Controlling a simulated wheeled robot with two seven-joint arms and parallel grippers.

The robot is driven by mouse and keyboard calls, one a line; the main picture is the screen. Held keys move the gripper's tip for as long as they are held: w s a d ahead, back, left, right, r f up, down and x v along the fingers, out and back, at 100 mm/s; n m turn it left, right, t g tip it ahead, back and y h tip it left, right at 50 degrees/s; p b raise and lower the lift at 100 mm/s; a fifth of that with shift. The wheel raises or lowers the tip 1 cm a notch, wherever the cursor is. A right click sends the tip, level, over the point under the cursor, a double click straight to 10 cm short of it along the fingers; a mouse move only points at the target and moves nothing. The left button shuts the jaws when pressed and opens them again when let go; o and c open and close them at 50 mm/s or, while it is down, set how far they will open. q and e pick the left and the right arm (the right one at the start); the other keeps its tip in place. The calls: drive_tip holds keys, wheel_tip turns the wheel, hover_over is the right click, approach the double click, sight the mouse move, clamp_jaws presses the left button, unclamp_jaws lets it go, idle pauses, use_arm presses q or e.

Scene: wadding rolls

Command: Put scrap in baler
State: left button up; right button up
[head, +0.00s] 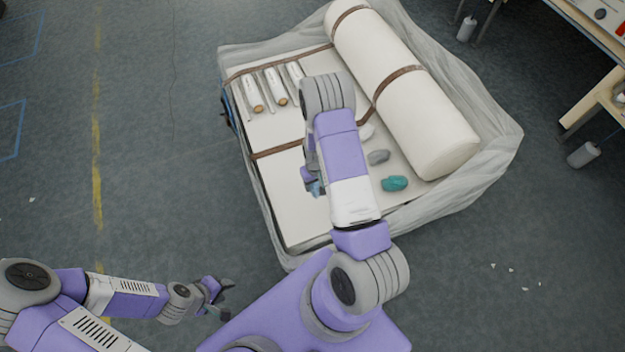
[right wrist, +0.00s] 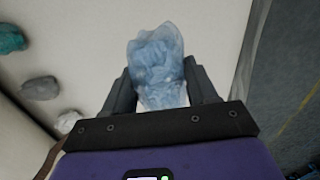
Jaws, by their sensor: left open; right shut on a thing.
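My right gripper (head: 314,186) is shut on a crumpled translucent blue scrap (right wrist: 158,65). In the right wrist view the scrap sits between the two fingers (right wrist: 160,88), above a cream surface. A teal lump (head: 394,183), a grey lump (head: 378,157) and a whitish lump (head: 367,131) lie on the cream-topped bed (head: 300,225), right of my right forearm. They also show at the left of the right wrist view as teal (right wrist: 10,38), grey (right wrist: 40,88) and whitish (right wrist: 68,121) lumps. My left gripper (head: 220,298) is open and empty over the floor. I cannot tell which thing is the baler.
A large white roll (head: 400,90) with brown straps lies along the bed's right side. Several small white rolls (head: 252,95) lie at its back left. Clear film (head: 490,125) drapes over the edges. A wooden table (head: 590,100) stands far right. The floor at left is clear.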

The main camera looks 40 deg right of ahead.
wheel_tip(320, 180, down, 2)
drive_tip(key=d, duration=0.3)
drive_tip(key=b, duration=0.2)
hover_over(321, 197)
wheel_tip(321, 197, down, 5)
drive_tip(key=shift+r, duration=0.15)
drive_tip(key=shift+d+f+b, duration=0.1)
drive_tip(key=shift+f+b, duration=1)
drive_tip(key=shift+f, duration=1.25)
drive_tip(key=shift+r, duration=0.1)
drive_tip(key=o, duration=1)
drive_tip(key=shift+o, duration=0.2)
